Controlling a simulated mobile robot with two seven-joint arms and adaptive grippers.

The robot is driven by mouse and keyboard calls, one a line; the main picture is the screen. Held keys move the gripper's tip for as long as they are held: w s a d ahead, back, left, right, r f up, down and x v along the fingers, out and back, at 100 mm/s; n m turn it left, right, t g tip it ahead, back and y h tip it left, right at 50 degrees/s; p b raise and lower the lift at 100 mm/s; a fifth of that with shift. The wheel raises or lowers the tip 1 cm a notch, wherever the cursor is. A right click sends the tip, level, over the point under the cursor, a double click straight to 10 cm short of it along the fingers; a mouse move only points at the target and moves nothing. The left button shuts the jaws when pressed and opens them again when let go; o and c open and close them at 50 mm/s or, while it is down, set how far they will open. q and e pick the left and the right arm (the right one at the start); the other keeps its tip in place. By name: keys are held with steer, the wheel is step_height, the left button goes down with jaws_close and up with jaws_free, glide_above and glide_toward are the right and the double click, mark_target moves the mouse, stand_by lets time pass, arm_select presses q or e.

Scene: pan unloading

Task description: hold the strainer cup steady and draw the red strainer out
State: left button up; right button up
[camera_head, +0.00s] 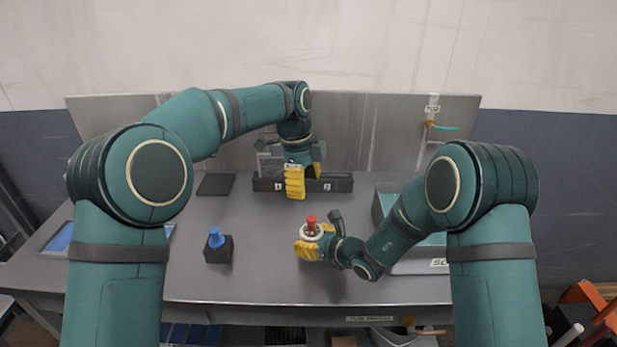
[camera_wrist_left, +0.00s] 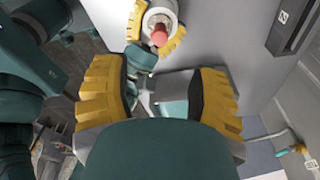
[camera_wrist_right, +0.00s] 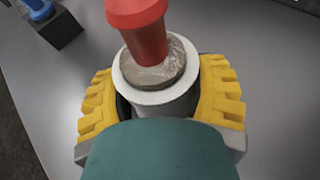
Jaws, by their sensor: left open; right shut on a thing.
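The red strainer (camera_wrist_right: 138,28) stands in the pale strainer cup (camera_wrist_right: 128,90), its red top sticking up out of the grey filling. In the head view the red top (camera_head: 311,222) shows above the cup's white rim (camera_head: 302,233). My right gripper (camera_head: 313,243) is shut around the cup, with a yellow finger on each side in the right wrist view (camera_wrist_right: 163,100). My left gripper (camera_head: 303,182) is open and empty, pointing down above the table behind the cup. In the left wrist view the red top (camera_wrist_left: 159,36) lies beyond the open fingers (camera_wrist_left: 160,95).
A blue-topped piece (camera_head: 216,238) stands in a dark block (camera_head: 218,253) at left. A dark numbered rack (camera_head: 338,184) lies behind my left gripper. A teal-lined tray (camera_head: 384,200) is at right, partly behind my right arm.

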mark_target(312, 218)
arm_select(q)
steer(key=f, duration=0.3)
steer(key=d+f, duration=0.1)
steer(key=f, duration=0.7)
steer(key=shift+s+d+f, duration=0.1)
steer(key=shift+s+d, duration=0.25)
steer(key=shift+c, duration=0.4)
jaws_close()
